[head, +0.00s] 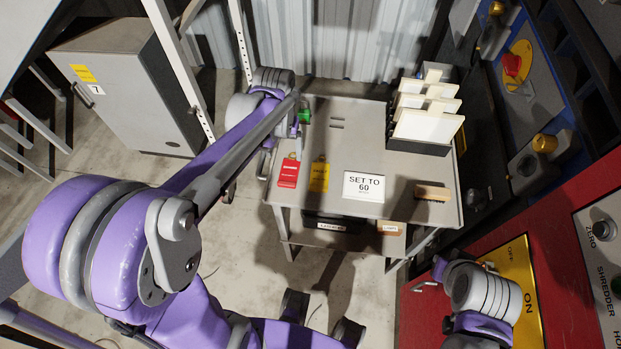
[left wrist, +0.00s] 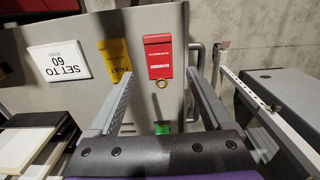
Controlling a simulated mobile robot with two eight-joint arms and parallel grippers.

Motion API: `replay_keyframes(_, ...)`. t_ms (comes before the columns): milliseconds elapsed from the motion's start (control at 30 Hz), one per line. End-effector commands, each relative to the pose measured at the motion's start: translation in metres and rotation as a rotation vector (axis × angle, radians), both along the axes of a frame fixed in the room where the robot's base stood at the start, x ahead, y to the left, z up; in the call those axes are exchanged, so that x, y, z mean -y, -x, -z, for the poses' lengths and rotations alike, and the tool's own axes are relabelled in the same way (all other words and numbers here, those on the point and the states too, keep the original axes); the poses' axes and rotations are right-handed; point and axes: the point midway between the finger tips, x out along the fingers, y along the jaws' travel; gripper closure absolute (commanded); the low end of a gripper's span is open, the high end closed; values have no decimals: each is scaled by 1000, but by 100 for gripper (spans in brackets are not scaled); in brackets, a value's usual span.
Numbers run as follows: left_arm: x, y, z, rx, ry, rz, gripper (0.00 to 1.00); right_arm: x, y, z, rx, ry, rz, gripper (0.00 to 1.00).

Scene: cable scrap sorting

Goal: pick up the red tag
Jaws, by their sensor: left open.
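The red tag (head: 289,172) lies flat on the grey cart top near its front left corner. In the left wrist view the red tag (left wrist: 158,57) shows pale lettering and a brass ring at its near end. My left gripper (head: 283,148) is above the left side of the cart, just behind the tag. In the left wrist view its two fingers (left wrist: 159,76) are wide apart, with the tag framed between and beyond them. Nothing is held. My right gripper (head: 432,279) is at the lower right, away from the tag; its jaw opening is unclear.
A yellow tag (head: 319,177) lies beside the red one. A white "SET TO 60" card (head: 364,187), a wooden block (head: 433,192) and a rack of pale panels (head: 428,125) are on the cart (head: 350,142). A green object (head: 305,116) is behind the red tag.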

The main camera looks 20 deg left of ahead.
Motion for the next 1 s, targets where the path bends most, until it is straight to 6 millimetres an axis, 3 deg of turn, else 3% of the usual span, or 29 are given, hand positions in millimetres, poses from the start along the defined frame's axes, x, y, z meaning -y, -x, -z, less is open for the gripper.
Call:
replay_keyframes(300,-1,-2,44,-7,1,-3,16,0,2,6,-4,0,0,100)
replay_keyframes(567,0,-3,65,-6,1,-2,16,0,2,7,-4,0,0,100)
replay_keyframes(800,2,-6,100,-6,1,-1,16,0,3,8,-5,0,0,100)
replay_keyframes(1000,2,-5,109,-5,1,-2,16,0,3,8,-5,0,0,100)
